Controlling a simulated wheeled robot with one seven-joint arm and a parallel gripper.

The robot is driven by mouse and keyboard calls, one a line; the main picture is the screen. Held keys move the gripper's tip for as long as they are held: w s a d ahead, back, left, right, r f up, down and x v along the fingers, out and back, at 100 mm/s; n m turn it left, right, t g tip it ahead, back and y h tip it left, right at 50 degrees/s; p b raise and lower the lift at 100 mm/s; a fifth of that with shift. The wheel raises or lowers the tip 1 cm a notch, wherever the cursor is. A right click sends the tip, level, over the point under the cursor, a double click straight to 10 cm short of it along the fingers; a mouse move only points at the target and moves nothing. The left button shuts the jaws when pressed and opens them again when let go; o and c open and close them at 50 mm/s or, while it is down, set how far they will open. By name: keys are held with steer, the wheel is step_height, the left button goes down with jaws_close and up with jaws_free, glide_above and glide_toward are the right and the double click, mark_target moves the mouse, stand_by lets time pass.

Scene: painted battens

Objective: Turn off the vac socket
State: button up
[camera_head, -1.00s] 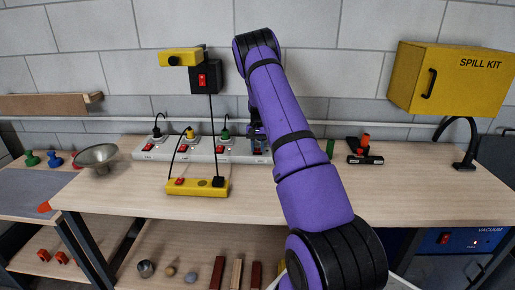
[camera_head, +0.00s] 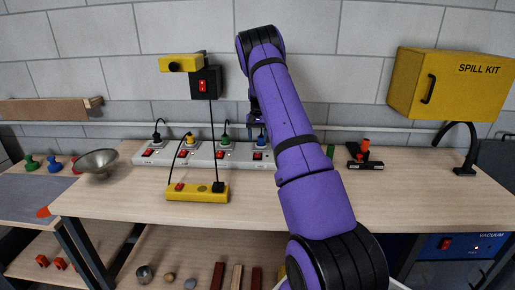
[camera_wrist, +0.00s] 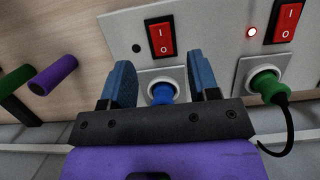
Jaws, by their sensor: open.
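A long white socket strip (camera_head: 205,160) lies along the back of the bench, with plugs and red rocker switches. Its labels are too small to read, so I cannot tell which socket is the vac one. In the wrist view, my gripper (camera_wrist: 160,62) is open and empty, its blue fingers on either side of the blue plug (camera_wrist: 162,94). The red switch (camera_wrist: 160,38) of that socket is just beyond the fingertips, beside an unlit dark indicator. The neighbouring switch (camera_wrist: 287,22) has a lit red indicator and a green plug (camera_wrist: 268,86).
A yellow power strip (camera_head: 198,193) lies in front. A black switch box (camera_head: 205,82) hangs on the wall with a yellow piece. A yellow spill kit cabinet (camera_head: 452,82) is at right. A blue vacuum unit (camera_head: 465,246) stands below.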

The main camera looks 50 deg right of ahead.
steer(key=shift+v, duration=1.9)
steer(key=s+a+r+n+t, duration=0.2)
steer(key=a+r, duration=1)
steer(key=r, duration=0.2)
steer(key=s+a+r+n+t+h, duration=0.1)
steer(key=s+a+r, duration=0.4)
steer(key=a, duration=0.2)
steer(key=s+a+r+n, duration=0.1)
steer(key=s+a+r, duration=0.3)
steer(key=a+r, duration=0.25)
steer(key=s+a+n+t, duration=0.2)
steer(key=s+a, duration=0.6)
steer(key=s, duration=0.4)
steer(key=s+a+f+n+t+h, duration=0.1)
steer(key=s+a+n+t, duration=0.1)
steer(key=s+a, duration=0.7)
steer(key=s+n, duration=0.1)
steer(key=s, duration=0.3)
steer(key=shift+s+f+n, duration=0.25)
steer(key=shift+s+n, duration=0.05)
steer(key=shift+n, duration=0.1)
